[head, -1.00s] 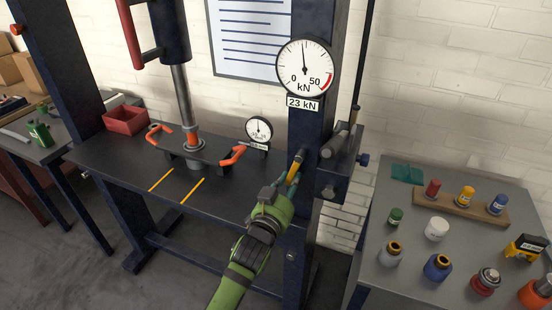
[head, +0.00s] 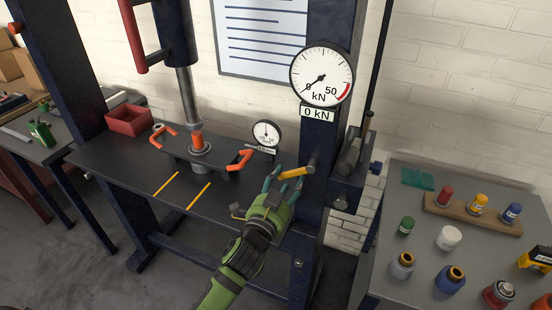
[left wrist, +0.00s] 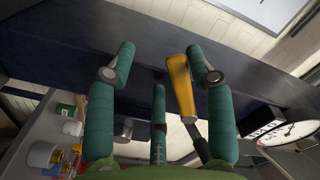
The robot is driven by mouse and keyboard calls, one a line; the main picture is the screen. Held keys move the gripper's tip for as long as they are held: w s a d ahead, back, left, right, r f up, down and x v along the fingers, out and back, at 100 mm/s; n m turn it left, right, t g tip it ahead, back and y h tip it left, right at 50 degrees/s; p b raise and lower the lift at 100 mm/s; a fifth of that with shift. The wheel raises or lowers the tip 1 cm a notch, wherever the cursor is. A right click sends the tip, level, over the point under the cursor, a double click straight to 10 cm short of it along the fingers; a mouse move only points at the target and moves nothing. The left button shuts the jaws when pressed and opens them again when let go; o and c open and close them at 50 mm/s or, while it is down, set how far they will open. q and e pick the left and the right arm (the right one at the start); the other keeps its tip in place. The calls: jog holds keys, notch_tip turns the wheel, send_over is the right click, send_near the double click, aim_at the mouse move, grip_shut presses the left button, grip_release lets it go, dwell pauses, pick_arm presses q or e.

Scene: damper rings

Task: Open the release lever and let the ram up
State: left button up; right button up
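The yellow release lever (head: 291,172) on the press's right post lies nearly level, its handle pointing left. My left gripper (head: 281,184) is open at the lever, with its fingers spread. In the left wrist view the yellow handle (left wrist: 180,85) stands between the fingers, nearer the right one, and does not look gripped. My right gripper is not in view.
Orange-handled clamps (head: 240,161) and a small dial gauge (head: 266,133) are on the press bed (head: 140,165). A pump (head: 352,155) is right of the post. The right-hand table (head: 390,205) holds several bottles and jars. A red bin (head: 128,118) sits at left.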

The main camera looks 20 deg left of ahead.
pick_arm(q)
jog(key=shift+s, duration=0.2)
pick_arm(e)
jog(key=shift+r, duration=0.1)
pick_arm(q)
jog(key=shift+s, duration=0.8)
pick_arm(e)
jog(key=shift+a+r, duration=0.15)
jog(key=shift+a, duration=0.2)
pick_arm(q)
jog(key=shift+p, duration=0.3)
jog(key=s, duration=0.6)
jog(key=shift+a+p, duration=0.15)
jog(key=shift+p, duration=0.15)
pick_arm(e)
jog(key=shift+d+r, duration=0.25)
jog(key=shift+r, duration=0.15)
